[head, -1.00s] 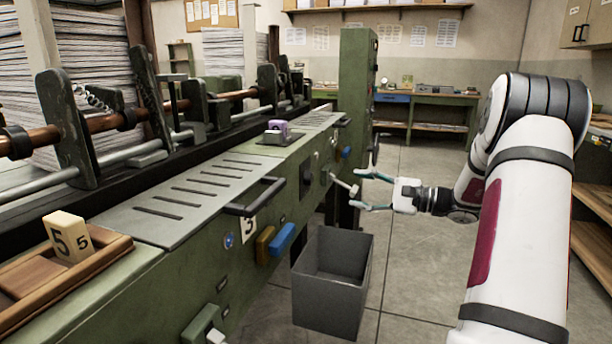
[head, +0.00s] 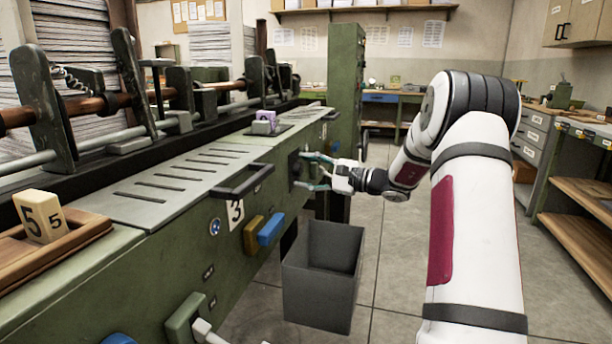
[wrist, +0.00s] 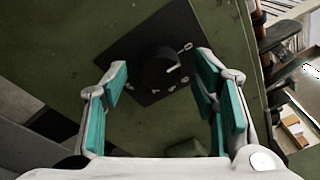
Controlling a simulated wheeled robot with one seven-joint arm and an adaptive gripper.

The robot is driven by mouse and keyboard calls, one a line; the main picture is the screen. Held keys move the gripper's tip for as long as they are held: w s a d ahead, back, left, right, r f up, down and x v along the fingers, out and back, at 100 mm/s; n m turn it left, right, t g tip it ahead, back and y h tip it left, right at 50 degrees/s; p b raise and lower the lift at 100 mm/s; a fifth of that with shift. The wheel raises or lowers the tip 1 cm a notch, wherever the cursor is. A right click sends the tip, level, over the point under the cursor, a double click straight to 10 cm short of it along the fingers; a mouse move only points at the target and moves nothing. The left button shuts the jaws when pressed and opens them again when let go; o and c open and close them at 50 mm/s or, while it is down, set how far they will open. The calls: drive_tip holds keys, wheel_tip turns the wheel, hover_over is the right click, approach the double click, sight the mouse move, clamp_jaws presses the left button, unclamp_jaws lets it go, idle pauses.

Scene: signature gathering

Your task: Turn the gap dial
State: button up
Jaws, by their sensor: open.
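The gap dial (wrist: 160,68) is a round black knob with a pale pointer line on a dark square plate (wrist: 127,50) with pale marks, set in the green machine front. In the wrist view it lies ahead of and between my open fingers (wrist: 165,100), which have teal pads. The knob looks apart from both pads. In the head view my gripper (head: 312,171) is at the machine's front face, fingers apart around the dark plate (head: 293,166). The knob itself is hard to make out there.
A grey bin (head: 322,275) stands on the floor below my gripper. A black handle (head: 243,182), a yellow block (head: 254,235) and a blue block (head: 270,229) stick out from the machine front to the left. The floor to the right is clear.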

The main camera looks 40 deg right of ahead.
drive_tip(key=shift+w+a, duration=0.15)
drive_tip(key=shift+w, duration=0.05)
drive_tip(key=c, duration=1.2)
